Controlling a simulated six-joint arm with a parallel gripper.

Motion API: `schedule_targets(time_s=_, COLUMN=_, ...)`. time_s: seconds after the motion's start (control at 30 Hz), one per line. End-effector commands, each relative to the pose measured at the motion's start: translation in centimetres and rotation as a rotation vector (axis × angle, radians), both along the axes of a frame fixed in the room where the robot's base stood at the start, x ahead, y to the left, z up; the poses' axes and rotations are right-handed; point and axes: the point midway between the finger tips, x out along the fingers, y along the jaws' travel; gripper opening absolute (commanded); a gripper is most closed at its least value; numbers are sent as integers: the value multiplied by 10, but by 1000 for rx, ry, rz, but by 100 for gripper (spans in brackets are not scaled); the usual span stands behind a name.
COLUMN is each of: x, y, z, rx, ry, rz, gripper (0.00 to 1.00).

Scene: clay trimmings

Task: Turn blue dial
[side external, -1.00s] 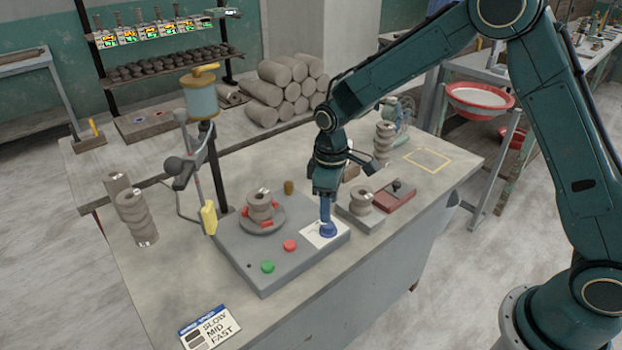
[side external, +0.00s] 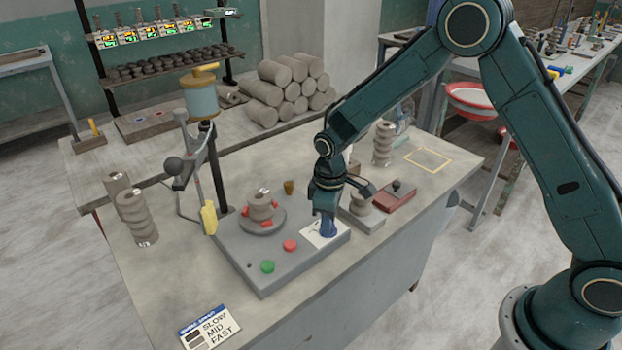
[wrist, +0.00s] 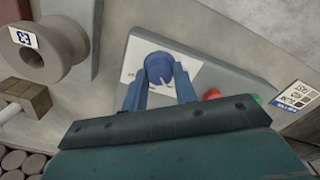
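The blue dial (side external: 328,230) stands on a white plate (side external: 312,238) at the right front of the grey machine base (side external: 285,270). In the wrist view the dial (wrist: 159,68) is round, with a pale pointer mark on its top. My gripper (side external: 326,215) is directly above the dial and hides part of it in the side view. In the wrist view my gripper (wrist: 160,80) is open, one finger at each side of the dial's near part. I cannot tell whether either finger touches it.
A red button (side external: 290,245) and a green button (side external: 267,267) sit left of the dial. A turntable (side external: 261,224) carries a clay piece. A grey block (side external: 362,219) with a clay spool stands close on the right. A SLOW/MID/FAST card (side external: 207,327) lies at the front left.

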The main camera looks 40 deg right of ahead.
Motion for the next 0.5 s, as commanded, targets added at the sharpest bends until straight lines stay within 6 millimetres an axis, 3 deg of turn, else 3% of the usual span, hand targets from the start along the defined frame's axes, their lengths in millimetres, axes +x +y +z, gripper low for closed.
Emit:
schedule_targets(time_s=0.07, x=0, y=0, z=0, rx=0, ry=0, rz=0, gripper=6)
schedule_targets(time_s=0.5, x=0, y=0, z=0, rx=0, ry=0, rz=-66, gripper=6)
